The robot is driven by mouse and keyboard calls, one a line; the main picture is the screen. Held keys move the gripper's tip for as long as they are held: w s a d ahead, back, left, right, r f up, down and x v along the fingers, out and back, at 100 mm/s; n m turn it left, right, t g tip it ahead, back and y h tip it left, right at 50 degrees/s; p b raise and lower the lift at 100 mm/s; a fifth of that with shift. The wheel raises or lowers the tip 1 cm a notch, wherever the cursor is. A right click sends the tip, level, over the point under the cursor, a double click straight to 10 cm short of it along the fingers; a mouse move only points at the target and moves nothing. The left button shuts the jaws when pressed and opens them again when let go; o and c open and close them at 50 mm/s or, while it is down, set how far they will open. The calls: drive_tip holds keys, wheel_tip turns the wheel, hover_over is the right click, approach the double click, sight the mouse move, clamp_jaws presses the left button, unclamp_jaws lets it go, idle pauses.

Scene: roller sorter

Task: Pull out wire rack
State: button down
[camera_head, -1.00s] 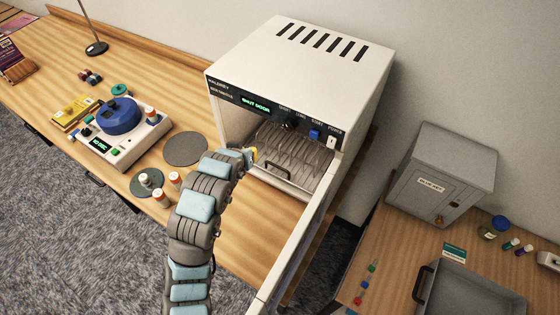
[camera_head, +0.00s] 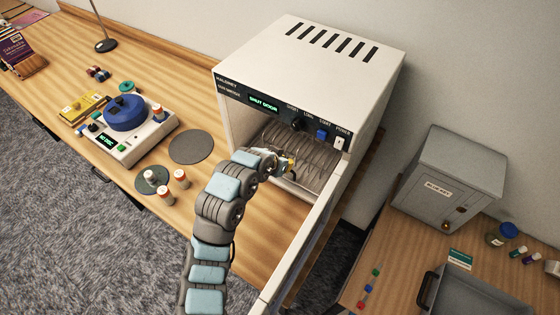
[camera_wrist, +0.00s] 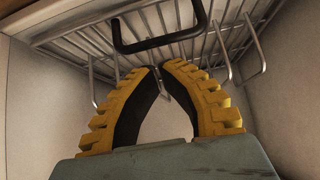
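The wire rack (camera_head: 318,160) is inside the white oven-like box (camera_head: 300,60), whose front door (camera_head: 300,245) stands open at the right. In the wrist view the rack (camera_wrist: 235,35) spans the top, with a dark U-shaped handle (camera_wrist: 160,42) at its near edge and bent wire ends hanging down. My gripper (camera_head: 288,164) is at the box's opening, by the rack's front. In the wrist view its yellow fingers (camera_wrist: 157,69) come together at the tips, just below the handle in the picture. No part of the handle is seen between them. A wire end shows behind the fingers.
A dark round mat (camera_head: 191,147) and a device with a blue lid (camera_head: 124,113) are on the wooden bench to the left. A grey cabinet (camera_head: 450,180) and grey tray (camera_head: 480,295) stand at right. The box's display reads "SHUT DOOR".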

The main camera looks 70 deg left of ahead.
drive_tip(key=shift+x, duration=1.8)
drive_tip(key=shift+s, duration=0.15)
